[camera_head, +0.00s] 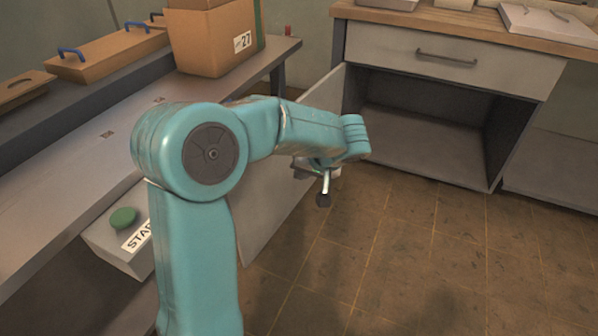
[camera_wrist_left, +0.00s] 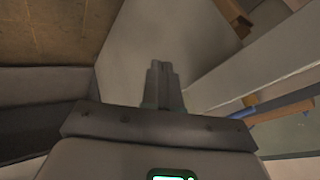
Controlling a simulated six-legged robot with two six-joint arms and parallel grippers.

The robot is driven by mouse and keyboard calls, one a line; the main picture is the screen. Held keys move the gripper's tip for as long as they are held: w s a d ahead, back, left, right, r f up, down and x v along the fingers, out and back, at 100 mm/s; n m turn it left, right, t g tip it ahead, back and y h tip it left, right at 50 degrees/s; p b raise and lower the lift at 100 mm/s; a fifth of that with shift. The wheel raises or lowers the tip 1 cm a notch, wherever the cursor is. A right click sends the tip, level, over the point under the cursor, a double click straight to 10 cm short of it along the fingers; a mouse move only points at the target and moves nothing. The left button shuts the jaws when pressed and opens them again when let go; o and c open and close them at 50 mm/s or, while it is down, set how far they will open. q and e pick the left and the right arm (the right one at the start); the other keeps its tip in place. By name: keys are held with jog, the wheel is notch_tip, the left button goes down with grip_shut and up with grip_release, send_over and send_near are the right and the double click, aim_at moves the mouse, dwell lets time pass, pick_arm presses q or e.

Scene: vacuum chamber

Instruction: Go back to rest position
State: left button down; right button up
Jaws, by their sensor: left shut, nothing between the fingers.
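My left arm (camera_head: 200,240) rises from the bottom of the head view and bends to the right. My left gripper (camera_head: 324,198) hangs at its end, beside the open cabinet door and above the tiled floor. In the left wrist view its two fingers (camera_wrist_left: 162,80) are together with nothing between them. The grey cabinet door (camera_head: 272,215) stands swung open; my arm hides part of it. My right gripper is in neither view.
The open cabinet (camera_head: 420,135) is empty where visible, under a shut drawer (camera_head: 440,60). A long bench (camera_head: 60,200) on the left bears a cardboard box (camera_head: 212,40) marked 27. A green start button (camera_head: 123,218) is on its front. The floor (camera_head: 420,260) at right is clear.

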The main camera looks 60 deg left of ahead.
pick_arm(q)
jog(key=p+v, duration=0.1)
jog(key=v, duration=0.5)
jog(key=shift+s+r+p, duration=0.35)
jog(key=shift+s+p, duration=0.05)
jog(key=shift+s, duration=0.2)
